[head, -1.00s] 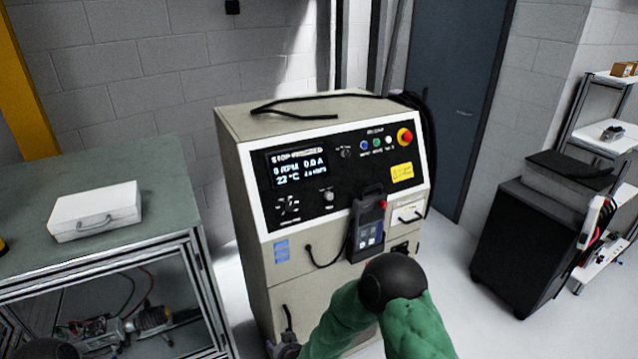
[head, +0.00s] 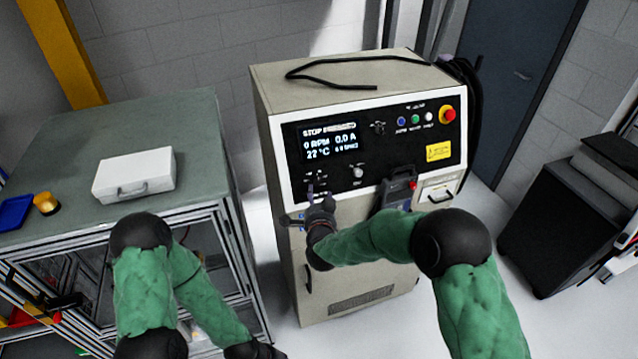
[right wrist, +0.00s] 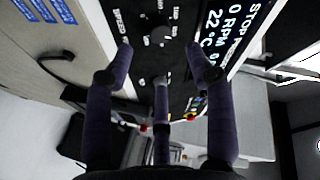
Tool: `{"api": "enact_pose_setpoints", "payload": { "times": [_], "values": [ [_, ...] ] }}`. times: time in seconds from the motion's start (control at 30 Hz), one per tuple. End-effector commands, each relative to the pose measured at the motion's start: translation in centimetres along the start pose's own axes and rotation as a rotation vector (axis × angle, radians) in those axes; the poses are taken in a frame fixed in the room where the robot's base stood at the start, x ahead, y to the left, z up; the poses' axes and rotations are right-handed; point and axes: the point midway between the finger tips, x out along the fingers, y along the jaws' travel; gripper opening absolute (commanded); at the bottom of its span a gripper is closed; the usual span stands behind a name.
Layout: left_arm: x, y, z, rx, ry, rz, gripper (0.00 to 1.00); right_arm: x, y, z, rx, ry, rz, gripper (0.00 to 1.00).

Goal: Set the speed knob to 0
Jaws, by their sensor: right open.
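The speed knob (right wrist: 161,36) is a dark round dial with pale tick labels on the black panel, below the display. In the right wrist view it lies beyond and between my open fingers, beside the "SPEED" lettering. I cannot read its setting. My right gripper (head: 312,194) is in front of this dial in the head view and covers much of it. It also shows in the right wrist view (right wrist: 160,62), with three purple fingers spread and nothing between them. The display (head: 330,142) reads STOP, 0 RPM, 0.0 A, 22 °C. My left gripper is out of view.
A grey knob (head: 357,172) is just right of the dial. A handheld unit (head: 394,193) hangs farther right on the cabinet. A red stop button (head: 448,114) is at upper right. A workbench (head: 200,130) with a white case (head: 135,174) stands to the left.

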Motion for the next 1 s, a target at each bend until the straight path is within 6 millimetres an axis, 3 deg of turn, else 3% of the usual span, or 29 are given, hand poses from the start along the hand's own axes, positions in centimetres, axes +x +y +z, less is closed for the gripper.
{"api": "enact_pose_setpoints", "payload": {
  "times": [0.3, 0.5, 0.93, 0.97, 1.0],
  "values": [
    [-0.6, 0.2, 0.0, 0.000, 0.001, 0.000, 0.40, 4.9, 0.1, -0.1, 0.000, 0.000, 0.002, 0.55],
    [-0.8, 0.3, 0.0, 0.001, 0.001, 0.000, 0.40, 6.8, 0.0, 0.0, 0.000, 0.000, 0.001, 0.55],
    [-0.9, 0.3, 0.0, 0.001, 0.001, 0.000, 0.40, 7.6, 0.0, 0.0, 0.000, 0.000, 0.001, 0.55],
    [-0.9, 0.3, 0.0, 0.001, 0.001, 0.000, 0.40, 7.6, 0.0, -0.1, 0.000, 0.000, 0.000, 0.52],
    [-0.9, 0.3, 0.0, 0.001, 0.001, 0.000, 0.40, 7.6, 0.0, -0.1, 0.000, 0.000, 0.001, 0.41]
  ]
}}
